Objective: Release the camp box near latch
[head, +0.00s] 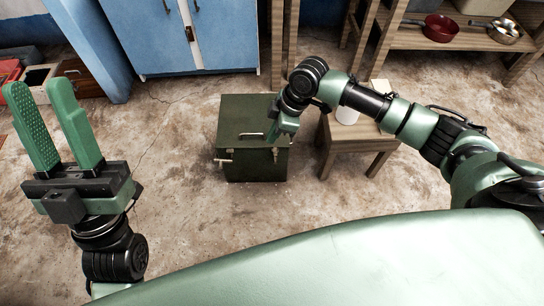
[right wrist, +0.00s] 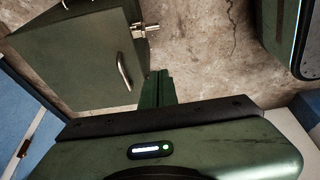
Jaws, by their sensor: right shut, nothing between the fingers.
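The camp box (head: 238,110) is a dark green box on the floor with its lid down. A metal handle (head: 250,134) lies on its lid and also shows in the right wrist view (right wrist: 124,72). One metal latch (head: 224,160) sticks out at the box's front left. Another small metal fitting (head: 275,154) shows at the front right, just below my right gripper. My right gripper (head: 272,138) is shut and empty over the box's right front edge; contact cannot be told. A latch (right wrist: 146,30) also shows in the right wrist view. My left gripper (head: 37,86) is open and empty, far left of the box.
A wooden stool (head: 362,146) with a white item (head: 347,115) stands right of the box, under my right arm. A blue cabinet (head: 185,35) is behind. A wooden shelf (head: 450,40) holds a red pan (head: 438,27). The floor in front and left is clear.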

